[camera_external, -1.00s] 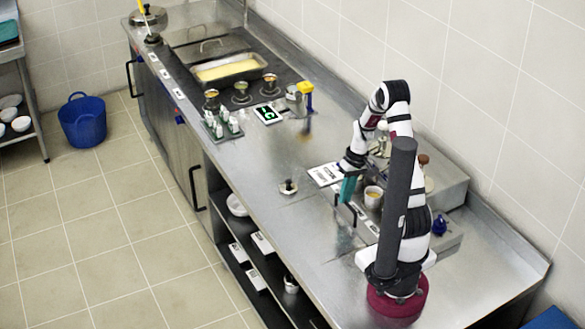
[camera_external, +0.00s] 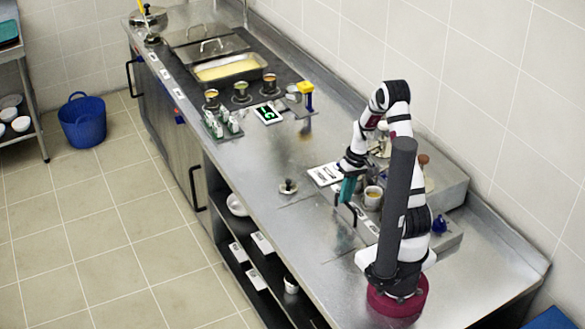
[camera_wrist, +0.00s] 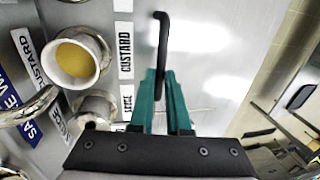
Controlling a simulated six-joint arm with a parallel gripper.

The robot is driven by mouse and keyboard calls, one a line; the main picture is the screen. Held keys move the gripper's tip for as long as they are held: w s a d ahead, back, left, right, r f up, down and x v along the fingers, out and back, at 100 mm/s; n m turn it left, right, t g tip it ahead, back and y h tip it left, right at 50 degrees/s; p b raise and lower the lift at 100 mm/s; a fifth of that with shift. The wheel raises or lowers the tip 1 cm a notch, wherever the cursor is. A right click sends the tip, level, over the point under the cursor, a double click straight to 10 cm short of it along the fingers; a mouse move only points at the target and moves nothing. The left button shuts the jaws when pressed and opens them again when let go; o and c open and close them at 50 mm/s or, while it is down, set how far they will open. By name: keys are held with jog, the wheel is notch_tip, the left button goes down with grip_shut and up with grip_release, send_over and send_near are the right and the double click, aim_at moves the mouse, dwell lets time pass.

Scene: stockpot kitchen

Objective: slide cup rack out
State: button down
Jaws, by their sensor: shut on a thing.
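In the external view my gripper (camera_external: 346,191) points down at the counter beside the custard cup (camera_external: 373,195). My arm hides part of the rack there.
A white label card (camera_external: 324,174) lies behind the gripper. A raised metal box (camera_external: 445,182) stands to the right, against the wall.

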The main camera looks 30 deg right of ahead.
jog(key=a, duration=1.7)
jog(key=shift+a, duration=0.35)
jog(key=c, duration=0.9)
grip_release()
jog(key=d+r, duration=0.1)
jog(key=r, duration=0.4)
jog(key=d+r, duration=0.1)
jog(key=r, duration=0.4)
jog(key=d+r, duration=0.1)
jog(key=r, duration=0.4)
jog(key=shift+d+r, duration=0.1)
jog(key=shift+r, duration=0.2)
